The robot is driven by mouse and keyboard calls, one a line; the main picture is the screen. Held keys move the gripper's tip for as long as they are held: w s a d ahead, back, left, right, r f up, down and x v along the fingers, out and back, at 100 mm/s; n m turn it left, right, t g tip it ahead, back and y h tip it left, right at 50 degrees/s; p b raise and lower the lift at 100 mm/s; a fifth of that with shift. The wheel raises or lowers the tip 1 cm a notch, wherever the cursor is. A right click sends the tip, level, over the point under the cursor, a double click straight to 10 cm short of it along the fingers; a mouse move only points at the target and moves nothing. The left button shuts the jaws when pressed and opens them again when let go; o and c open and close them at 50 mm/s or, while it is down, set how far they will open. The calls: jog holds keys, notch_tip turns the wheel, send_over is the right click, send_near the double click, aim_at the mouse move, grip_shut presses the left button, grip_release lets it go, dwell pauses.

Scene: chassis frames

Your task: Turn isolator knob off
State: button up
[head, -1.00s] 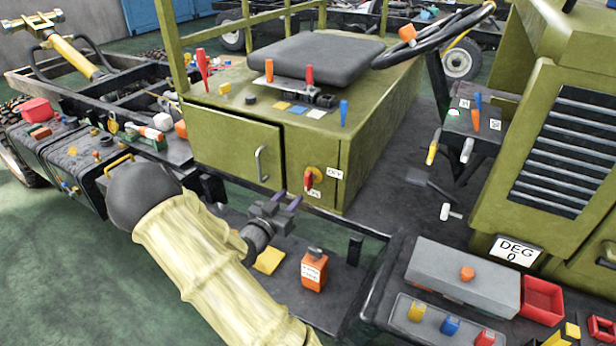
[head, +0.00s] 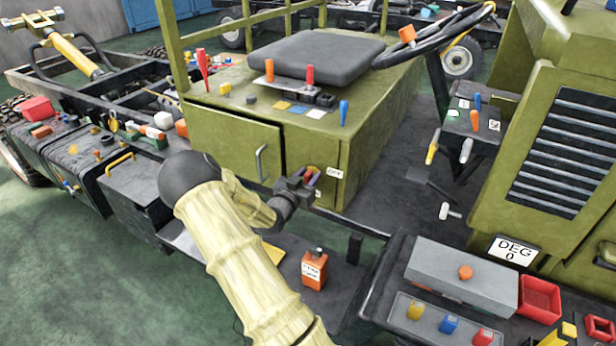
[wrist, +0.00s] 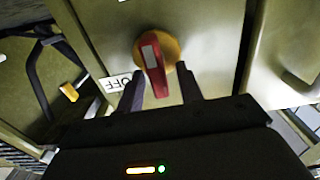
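The isolator knob (wrist: 155,70) is a red handle with a pale stripe on a round yellow base (wrist: 178,48), on the front of the olive seat box. In the wrist view the handle lies between the two fingers of my gripper (wrist: 160,84), with a gap on each side. An OFF label (wrist: 117,85) is beside the knob, partly behind the left finger. In the head view my gripper (head: 309,178) is at the knob, and only a bit of the red handle (head: 308,175) shows; the rest is hidden. The OFF label (head: 335,173) is to its right.
A cabinet door with a metal handle (head: 260,163) is left of the knob. An orange bottle (head: 314,269) stands on the step below. A grey box (head: 463,274) and red tray (head: 541,299) are at the lower right.

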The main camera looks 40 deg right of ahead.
grip_shut()
jog(key=shift+n, duration=0.3)
jog(key=n, duration=0.2)
jog(key=n+p, duration=0.1)
jog(key=n, duration=0.1)
jog(key=shift+w+a, duration=0.2)
jog(key=shift+w, duration=0.15)
jog(key=shift+w+a+f+n+p, duration=0.1)
jog(key=shift+w+f+n+p, duration=0.2)
jog(key=shift+n, duration=1.95)
jog(key=shift+w+a+f+n+p, duration=0.1)
jog(key=shift+f+n, duration=0.25)
jog(key=shift+n, duration=1.85)
jog(key=shift+w+f+n+p, duration=0.1)
jog(key=shift+f+n+p, duration=0.2)
jog(key=shift+n, duration=1.95)
